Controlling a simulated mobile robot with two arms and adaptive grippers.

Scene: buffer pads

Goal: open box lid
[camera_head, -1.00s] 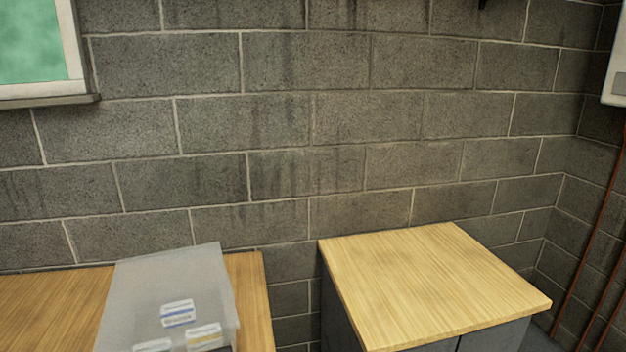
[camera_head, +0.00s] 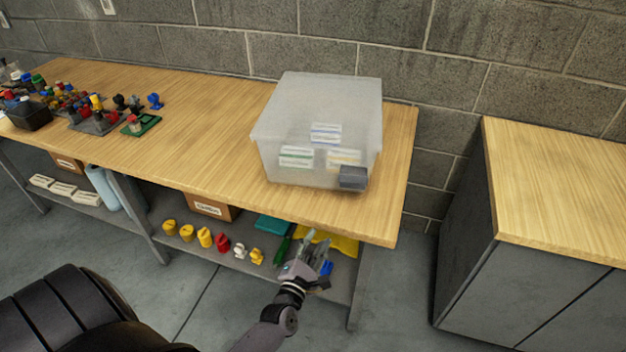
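A translucent plastic box (camera_head: 275,160) stands upright near the right end of the long wooden table. Its pale top (camera_head: 320,98) looks closed, but I cannot make out the lid's edge clearly. White labels with blue and yellow bands show through or on its front, and a small dark block (camera_head: 353,177) is at its lower right front corner. My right gripper is out of view.
The wooden table (camera_head: 210,120) has a front edge between my gripper and the box. Coloured small parts (camera_head: 85,108) crowd its left end. A lower shelf (camera_head: 190,245) holds several yellow, red and white pieces. A grey cabinet (camera_head: 545,190) stands right, across a gap.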

